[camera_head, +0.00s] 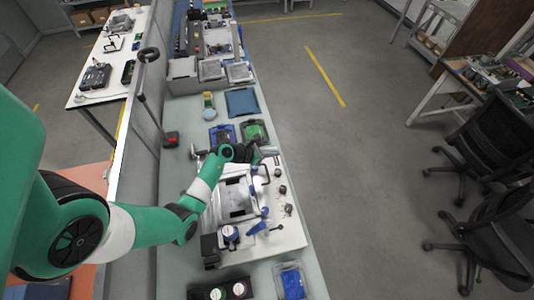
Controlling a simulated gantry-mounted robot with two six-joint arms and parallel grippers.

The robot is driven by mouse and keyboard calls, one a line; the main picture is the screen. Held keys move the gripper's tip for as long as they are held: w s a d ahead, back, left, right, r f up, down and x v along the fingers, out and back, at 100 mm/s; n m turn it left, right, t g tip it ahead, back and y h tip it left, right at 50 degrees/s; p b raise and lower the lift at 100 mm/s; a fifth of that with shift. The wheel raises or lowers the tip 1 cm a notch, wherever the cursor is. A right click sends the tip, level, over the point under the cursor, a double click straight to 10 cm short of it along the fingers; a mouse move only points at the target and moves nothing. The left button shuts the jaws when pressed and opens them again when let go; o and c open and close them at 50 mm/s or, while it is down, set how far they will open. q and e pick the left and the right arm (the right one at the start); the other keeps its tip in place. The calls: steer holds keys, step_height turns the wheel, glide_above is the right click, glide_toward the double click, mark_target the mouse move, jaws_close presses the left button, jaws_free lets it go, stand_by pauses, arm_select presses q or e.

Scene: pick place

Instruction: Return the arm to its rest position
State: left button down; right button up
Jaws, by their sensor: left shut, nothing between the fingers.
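My left arm, green and white, comes in from the left edge and reaches over the workbench (185,235). My left gripper (272,153) is at its far end, small in the picture, just in front of the blue and green trays and above the back of a white fixture plate (285,236). It is shut and holds nothing that I can see. My right gripper is not in view.
A blue tray (222,134), a green tray (254,131) and a blue flat bin (242,102) lie beyond the gripper. Metal fixture parts (238,198) stand under the arm. A clear box with blue contents (291,281) is at the near end. Chairs (478,150) stand at right; the floor between is clear.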

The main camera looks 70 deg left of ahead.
arm_select(q)
steer(key=shift+w+d+r, duration=0.1)
steer(key=shift+w+r, duration=0.05)
steer(key=shift+r, duration=0.3)
steer(key=shift+w+d+r, duration=0.1)
steer(key=shift+r, duration=0.3)
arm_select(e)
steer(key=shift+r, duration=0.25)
